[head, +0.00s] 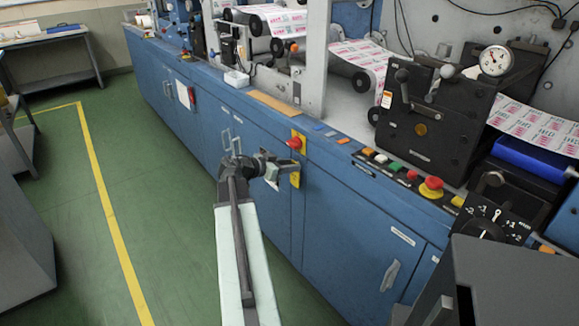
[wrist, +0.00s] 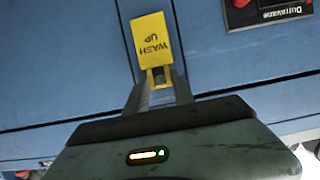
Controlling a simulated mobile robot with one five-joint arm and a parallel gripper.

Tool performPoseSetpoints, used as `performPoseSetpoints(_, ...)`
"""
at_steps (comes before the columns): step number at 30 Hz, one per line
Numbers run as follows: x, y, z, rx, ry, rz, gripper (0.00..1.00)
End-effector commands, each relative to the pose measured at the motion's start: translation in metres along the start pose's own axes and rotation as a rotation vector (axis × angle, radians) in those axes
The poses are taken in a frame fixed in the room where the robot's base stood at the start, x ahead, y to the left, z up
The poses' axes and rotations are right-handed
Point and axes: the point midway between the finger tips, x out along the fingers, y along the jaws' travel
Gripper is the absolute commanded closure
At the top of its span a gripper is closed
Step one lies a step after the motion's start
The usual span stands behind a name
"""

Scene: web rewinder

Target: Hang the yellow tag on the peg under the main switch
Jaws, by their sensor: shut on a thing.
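In the wrist view the yellow tag (wrist: 152,50) reads "WASH UP" upside down. My gripper (wrist: 159,82) is shut on its narrow end, which has a hole; the broad part sticks out past the fingertips. In the head view my gripper (head: 281,177) is close to the blue cabinet front, just below a red knob on a yellow plate (head: 294,143), probably the main switch. Yellow shows at the fingertips there; I cannot tell tag from plate. I cannot make out the peg in either view.
The blue cabinet (head: 345,215) has door handles (head: 389,276) that stick out. A black box with a red part (wrist: 264,12) is at the wrist view's upper right. Buttons (head: 432,187) line the ledge. The green floor (head: 150,190) to the left is clear.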

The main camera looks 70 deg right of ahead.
Motion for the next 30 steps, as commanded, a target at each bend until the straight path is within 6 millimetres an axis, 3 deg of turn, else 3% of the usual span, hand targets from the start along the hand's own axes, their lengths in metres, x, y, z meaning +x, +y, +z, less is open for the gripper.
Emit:
performPoseSetpoints(2,0.000,0.000,0.000,0.000,0.000,0.000,1.00)
performPoseSetpoints(3,0.000,0.000,0.000,0.000,0.000,0.000,0.62)
performPoseSetpoints(5,0.000,0.000,0.000,0.000,0.000,0.000,0.45)
performPoseSetpoints(16,-0.005,0.000,-0.001,0.000,0.000,-0.001,0.45)
performPoseSetpoints(24,-0.057,0.000,-0.003,-0.001,0.000,-0.003,0.45)
performPoseSetpoints(30,-0.078,-0.001,-0.001,-0.001,0.000,-0.001,0.45)
